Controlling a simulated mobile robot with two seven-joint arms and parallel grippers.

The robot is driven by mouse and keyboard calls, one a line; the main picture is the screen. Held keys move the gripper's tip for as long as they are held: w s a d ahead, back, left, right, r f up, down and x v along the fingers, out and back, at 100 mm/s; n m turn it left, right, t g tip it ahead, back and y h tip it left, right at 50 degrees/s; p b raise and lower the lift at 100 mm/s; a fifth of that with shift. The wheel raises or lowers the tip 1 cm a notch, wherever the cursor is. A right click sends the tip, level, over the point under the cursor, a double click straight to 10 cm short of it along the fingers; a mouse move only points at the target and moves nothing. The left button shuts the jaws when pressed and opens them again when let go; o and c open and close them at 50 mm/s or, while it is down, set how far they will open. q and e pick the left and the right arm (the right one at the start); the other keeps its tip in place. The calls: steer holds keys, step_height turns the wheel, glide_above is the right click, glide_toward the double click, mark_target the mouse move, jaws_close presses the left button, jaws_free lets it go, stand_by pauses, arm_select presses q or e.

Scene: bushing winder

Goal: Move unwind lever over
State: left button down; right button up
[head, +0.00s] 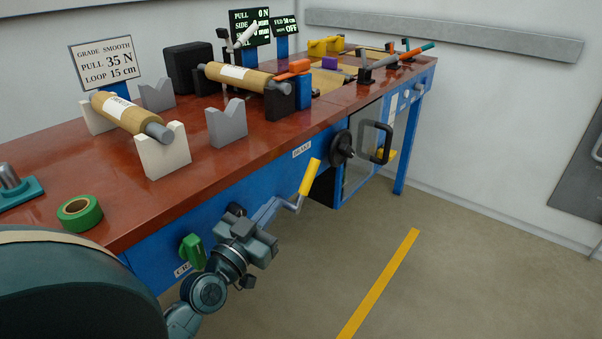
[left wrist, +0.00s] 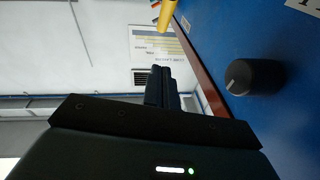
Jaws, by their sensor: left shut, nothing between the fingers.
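A lever with a yellow grip (head: 310,178) and a bent grey arm stands out from the blue front of the bench. No readable label marks it as the unwind lever. Its yellow grip also shows at the top edge of the left wrist view (left wrist: 166,14). My left gripper (head: 279,203) is shut and empty, in front of the bench, with its fingertips close to the lever's grey arm. I cannot tell whether they touch. In the left wrist view the shut fingers (left wrist: 160,72) point toward the yellow grip, with a gap in the picture between them.
A black knob (left wrist: 253,77) and a green knob (head: 192,250) are on the bench front near my left arm. A black handwheel (head: 342,147) sits further right. The bench top (head: 190,195) holds rolls on cradles and green tape (head: 79,212). The floor at right is clear.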

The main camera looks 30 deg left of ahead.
arm_select(q)
steer(key=p, duration=0.1)
glide_toward(311, 167)
step_height(311, 167, up, 3)
steer(key=w, duration=0.2)
steer(key=shift+w+f+b, duration=0.35)
steer(key=shift+w, duration=0.25)
steer(key=shift+w+f+b, duration=0.3)
steer(key=shift+w+f, duration=0.05)
steer(key=shift+w, duration=0.2)
steer(key=shift+w+a+f, duration=0.15)
steer(key=shift+w+f, duration=0.15)
steer(key=shift+w, duration=0.35)
